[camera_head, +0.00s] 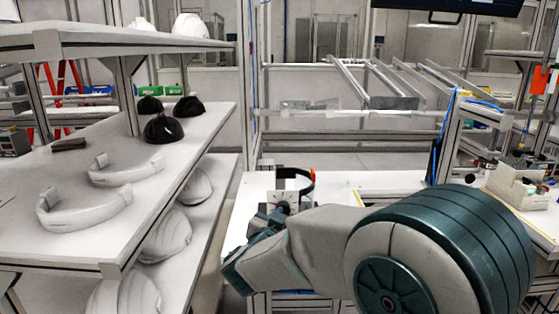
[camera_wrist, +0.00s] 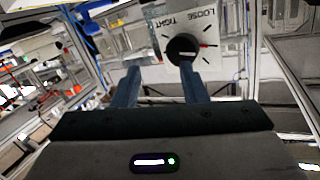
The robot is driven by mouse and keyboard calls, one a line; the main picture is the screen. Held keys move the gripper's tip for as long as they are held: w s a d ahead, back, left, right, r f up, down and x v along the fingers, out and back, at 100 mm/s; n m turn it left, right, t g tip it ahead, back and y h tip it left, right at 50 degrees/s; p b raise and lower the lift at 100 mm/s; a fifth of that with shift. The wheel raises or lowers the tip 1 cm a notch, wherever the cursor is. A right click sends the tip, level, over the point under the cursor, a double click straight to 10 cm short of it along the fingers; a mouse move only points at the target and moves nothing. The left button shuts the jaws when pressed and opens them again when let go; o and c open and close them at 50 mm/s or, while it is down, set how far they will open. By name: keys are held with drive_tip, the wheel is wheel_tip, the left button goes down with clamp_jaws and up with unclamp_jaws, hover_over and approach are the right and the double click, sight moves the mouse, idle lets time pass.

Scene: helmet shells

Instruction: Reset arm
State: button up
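My gripper (camera_head: 266,222) is over the white table at the centre of the head view, with my arm reaching in from the right. In the wrist view my gripper (camera_wrist: 159,69) has its two blue-grey fingers apart, with nothing between them. A white dial plate marked TIGHT and LOOSE (camera_wrist: 218,22) is just beyond the fingers. Its round black knob (camera_wrist: 183,47) sits close to the right fingertip; whether they touch I cannot tell. The plate also shows in the head view (camera_head: 284,198), in front of a black band with a red part (camera_head: 309,178).
A shelf rack (camera_head: 85,215) on the left holds white curved bands (camera_head: 85,209), black helmet shells (camera_head: 163,128) and, lower down, white shells (camera_head: 167,235). The white table (camera_head: 340,190) is mostly clear right of the dial. A bin of small parts (camera_head: 517,185) stands at far right.

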drive_tip(key=s+r+n+g+y+p, duration=0.3)
drive_tip(key=s+r+n+y+p, duration=0.25)
drive_tip(key=y, duration=0.25)
drive_tip(key=s+d+g+h+p, duration=0.1)
drive_tip(key=s+d+g+p, duration=0.2)
drive_tip(key=s, duration=0.7)
drive_tip(key=s+d+g+p, duration=0.4)
drive_tip(key=s+d+g, duration=0.2)
drive_tip(key=s+d, duration=0.4)
drive_tip(key=shift+s+f+n+g+h, duration=0.3)
drive_tip(key=shift+s+n+g+h, duration=0.15)
drive_tip(key=shift+s, duration=0.35)
